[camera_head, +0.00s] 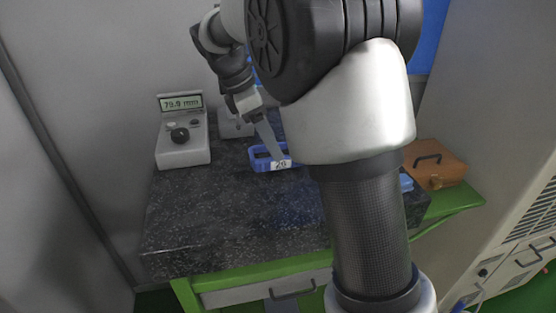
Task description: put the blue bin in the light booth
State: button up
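A small blue bin (262,165) with a white label reading what looks like 29 sits on the dark speckled bench top, behind my arm. My gripper (275,152) points down at it from above. One pale grey finger shows, with its tip at or just over the bin's rim. I cannot tell whether it touches the bin or whether the fingers are open. My large arm links hide the area right of the bin. I cannot make out a light booth for certain.
A grey instrument (184,142) with a lit display stands left of the bin. Another grey device (232,125) is partly hidden behind. An orange-brown case (435,165) lies at the right. A white cabinet (510,240) stands beyond the green-edged bench (225,235). The front left top is clear.

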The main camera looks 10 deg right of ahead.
jog(key=x, duration=0.4)
jog(key=shift+d, duration=0.1)
jog(key=shift+d+f, duration=0.15)
jog(key=shift+f, duration=0.15)
jog(key=shift+f, duration=0.2)
jog(key=c, duration=1.3)
